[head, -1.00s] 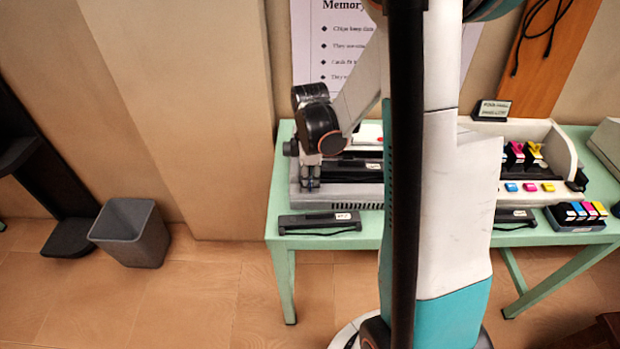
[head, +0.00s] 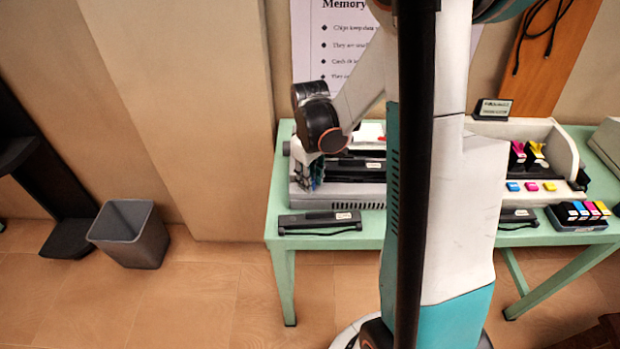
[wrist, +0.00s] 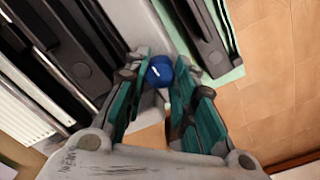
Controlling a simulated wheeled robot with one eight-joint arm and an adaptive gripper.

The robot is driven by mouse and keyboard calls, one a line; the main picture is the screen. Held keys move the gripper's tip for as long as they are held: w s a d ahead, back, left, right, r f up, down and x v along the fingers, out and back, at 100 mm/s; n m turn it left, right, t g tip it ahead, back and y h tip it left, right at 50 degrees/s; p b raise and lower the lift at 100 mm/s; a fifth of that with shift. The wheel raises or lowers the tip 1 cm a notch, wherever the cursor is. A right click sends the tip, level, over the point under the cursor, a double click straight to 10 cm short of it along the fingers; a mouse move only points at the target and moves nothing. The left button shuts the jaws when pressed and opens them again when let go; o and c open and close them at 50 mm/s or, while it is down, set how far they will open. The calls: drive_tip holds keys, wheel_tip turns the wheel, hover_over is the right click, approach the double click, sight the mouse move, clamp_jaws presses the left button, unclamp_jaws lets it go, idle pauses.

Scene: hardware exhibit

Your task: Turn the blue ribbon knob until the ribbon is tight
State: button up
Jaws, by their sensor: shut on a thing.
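The blue ribbon knob (wrist: 160,70) is round with a small white mark and shows in the wrist view between my fingertips. My gripper (wrist: 163,68) is shut on it, one teal-padded finger on each side. In the head view my gripper (head: 315,176) reaches down at the left end of the grey printer (head: 345,198). The knob is mostly hidden there by my fingers. The ribbon cannot be made out, so its tightness cannot be told.
A black bar-shaped device (head: 320,221) lies along the front edge of the green table (head: 285,245). Coloured cartridges (head: 578,211) and a white open unit (head: 545,135) stand at the right. A grey bin (head: 128,235) stands on the floor at left.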

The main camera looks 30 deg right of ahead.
drive_tip(key=m, duration=0.4)
drive_tip(key=shift+m, duration=1.8)
drive_tip(key=o, duration=1.1)
drive_tip(key=shift+r, duration=0.15)
wheel_tip(320, 180, up, 12)
drive_tip(key=shift+f, duration=0.1)
